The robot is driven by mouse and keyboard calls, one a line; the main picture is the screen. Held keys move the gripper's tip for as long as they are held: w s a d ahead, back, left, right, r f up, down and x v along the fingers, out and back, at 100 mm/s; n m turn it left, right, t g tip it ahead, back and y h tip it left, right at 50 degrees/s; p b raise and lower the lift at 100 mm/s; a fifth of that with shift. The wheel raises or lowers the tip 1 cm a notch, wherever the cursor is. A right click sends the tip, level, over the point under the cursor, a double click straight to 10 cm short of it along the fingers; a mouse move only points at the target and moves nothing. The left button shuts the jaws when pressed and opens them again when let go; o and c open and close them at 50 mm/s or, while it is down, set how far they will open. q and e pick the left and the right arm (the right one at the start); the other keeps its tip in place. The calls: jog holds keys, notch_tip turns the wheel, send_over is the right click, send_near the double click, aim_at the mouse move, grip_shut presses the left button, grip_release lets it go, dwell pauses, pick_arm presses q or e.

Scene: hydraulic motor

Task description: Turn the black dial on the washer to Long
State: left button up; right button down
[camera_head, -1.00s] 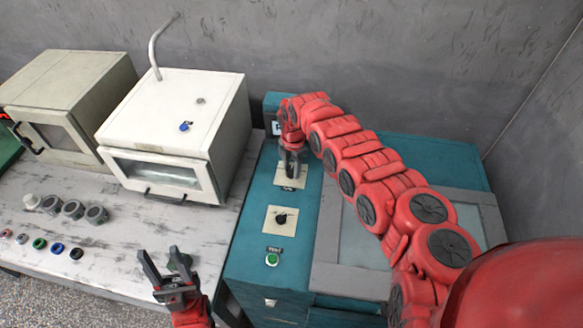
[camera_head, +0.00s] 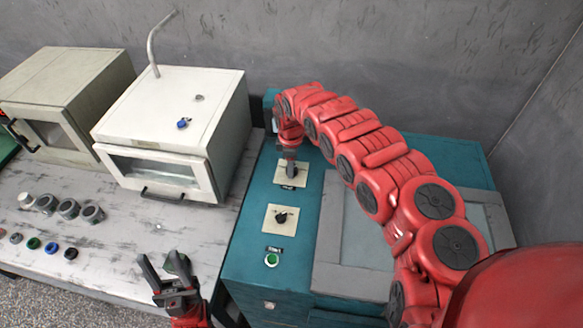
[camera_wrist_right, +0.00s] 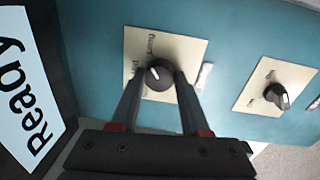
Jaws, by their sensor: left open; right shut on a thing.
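The teal washer (camera_head: 245,252) has two black dials on cream plates. My right gripper (camera_head: 290,171) is at the far dial. In the right wrist view the far dial (camera_wrist_right: 158,74) sits between the fingertips of my right gripper (camera_wrist_right: 158,82), which are shut on it; its white mark points up and left. The words on its plate are partly covered and too blurred to read surely. The near dial (camera_head: 281,217) stands free, and also shows in the right wrist view (camera_wrist_right: 277,95). My left gripper (camera_head: 165,272) is open and empty over the front of the table.
A white oven-like box (camera_head: 165,120) and a beige one (camera_head: 62,100) stand on the worn table (camera_head: 120,240). Several knobs and coloured buttons lie at the table's left. A "Ready" sign (camera_wrist_right: 22,90) is beside the far dial.

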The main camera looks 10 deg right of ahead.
jog(key=shift+m, duration=0.6)
jog(key=shift+m+b, duration=0.3)
jog(key=shift+c, duration=1.9)
grip_release()
jog(key=shift+r, duration=0.55)
notch_tip(320, 180, up, 16)
jog(key=b, duration=0.3)
jog(key=shift+s+a+r+b, duration=0.15)
jog(key=shift+s+a+b, duration=0.05)
jog(key=shift+s+b, duration=0.2)
